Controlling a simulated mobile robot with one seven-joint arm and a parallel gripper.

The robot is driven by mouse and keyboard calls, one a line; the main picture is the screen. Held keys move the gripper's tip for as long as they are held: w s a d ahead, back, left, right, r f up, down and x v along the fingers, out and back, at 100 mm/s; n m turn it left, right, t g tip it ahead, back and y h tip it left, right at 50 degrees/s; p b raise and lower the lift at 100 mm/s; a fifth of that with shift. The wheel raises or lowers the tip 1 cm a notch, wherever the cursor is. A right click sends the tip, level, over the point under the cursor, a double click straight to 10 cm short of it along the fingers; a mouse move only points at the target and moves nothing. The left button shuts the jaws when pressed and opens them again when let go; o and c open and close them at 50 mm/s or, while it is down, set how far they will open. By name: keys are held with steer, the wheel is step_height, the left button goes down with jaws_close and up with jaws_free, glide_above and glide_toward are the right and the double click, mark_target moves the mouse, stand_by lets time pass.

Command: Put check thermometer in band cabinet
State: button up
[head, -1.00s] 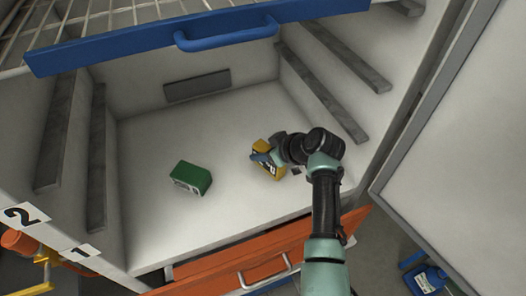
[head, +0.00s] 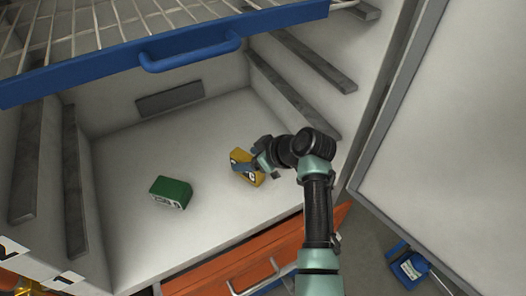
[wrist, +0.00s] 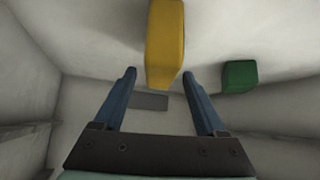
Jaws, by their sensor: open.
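A yellow box (head: 240,157) with a dark-marked face rests on the white floor of the open cabinet (head: 140,245). I cannot tell from its markings whether it is the check thermometer. My gripper (head: 254,167) is at its right side, with a blue finger overlapping the box in the head view. In the wrist view my gripper (wrist: 159,75) is open, and the yellow box (wrist: 166,40) shows between and beyond the fingertips. I see no clear grip on it. A green box (head: 171,191) sits to the left, apart; it also shows in the wrist view (wrist: 239,76).
A wire rack with a blue front bar and handle (head: 190,52) spans above. An orange drawer (head: 235,268) stands below the cabinet floor. An open door (head: 450,120) is at right. A blue item (head: 408,267) lies low at right.

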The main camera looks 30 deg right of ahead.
steer(key=v, duration=0.7)
steer(key=shift+s+r+p, duration=0.3)
steer(key=shift+p, duration=0.15)
steer(key=shift+d, duration=0.1)
